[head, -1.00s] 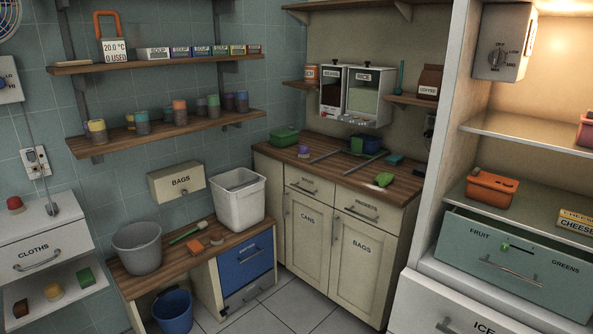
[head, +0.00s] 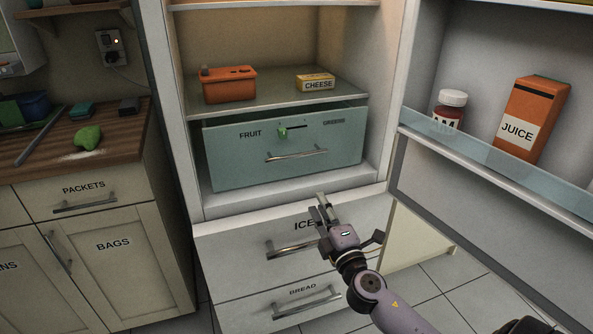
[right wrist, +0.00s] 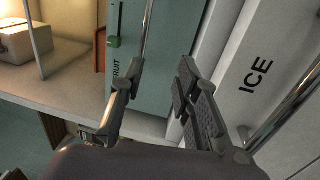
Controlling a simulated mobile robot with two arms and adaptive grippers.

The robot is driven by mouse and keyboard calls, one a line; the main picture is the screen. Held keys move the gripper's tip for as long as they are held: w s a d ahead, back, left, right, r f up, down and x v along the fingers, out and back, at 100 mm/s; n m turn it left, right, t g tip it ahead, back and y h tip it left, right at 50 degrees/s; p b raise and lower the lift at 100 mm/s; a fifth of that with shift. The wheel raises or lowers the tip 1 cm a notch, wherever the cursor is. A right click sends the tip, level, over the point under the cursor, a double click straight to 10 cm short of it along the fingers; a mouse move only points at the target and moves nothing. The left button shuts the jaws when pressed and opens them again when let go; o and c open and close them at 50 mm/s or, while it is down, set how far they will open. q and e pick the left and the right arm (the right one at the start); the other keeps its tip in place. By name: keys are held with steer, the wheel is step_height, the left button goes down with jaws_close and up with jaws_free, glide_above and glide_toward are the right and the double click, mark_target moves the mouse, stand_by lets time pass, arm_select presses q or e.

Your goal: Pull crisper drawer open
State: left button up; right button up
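The crisper drawer (head: 235,160) is a teal front marked FRUIT and GREENS, low in the open fridge, with a dark gap along its top edge. Its metal bar handle (head: 296,154) runs across the front, and a green slider (head: 282,132) sits above it. My right gripper (head: 325,208) is below the handle, in front of the ICE drawer, pointing up toward the crisper. In the right wrist view its two fingers (right wrist: 160,85) are spread and empty, with the crisper handle (right wrist: 148,30) beyond them, apart from the fingers as far as I can tell. My left gripper is not in view.
The ICE drawer (head: 240,247) with its handle lies below, and a BREAD drawer (head: 245,314) under it. The open fridge door (head: 480,200) holds a juice carton (head: 528,118) and a jar (head: 448,108) at right. A wooden counter (head: 40,165) stands at left.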

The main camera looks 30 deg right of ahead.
mark_target(298, 156)
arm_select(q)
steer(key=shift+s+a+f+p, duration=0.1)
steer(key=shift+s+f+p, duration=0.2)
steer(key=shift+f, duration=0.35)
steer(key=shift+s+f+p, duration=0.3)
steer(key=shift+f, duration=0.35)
arm_select(e)
steer(key=shift+r+x, duration=0.45)
steer(key=shift+x, duration=2.45)
steer(key=shift+r+x, duration=0.4)
steer(key=shift+x, duration=2.45)
steer(key=shift+r+x, duration=0.45)
steer(key=shift+x, duration=2.45)
steer(key=shift+s+a, duration=0.15)
steer(key=shift+s, duration=0.05)
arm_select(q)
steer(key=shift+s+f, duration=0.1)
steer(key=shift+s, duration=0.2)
arm_select(e)
jaws_close()
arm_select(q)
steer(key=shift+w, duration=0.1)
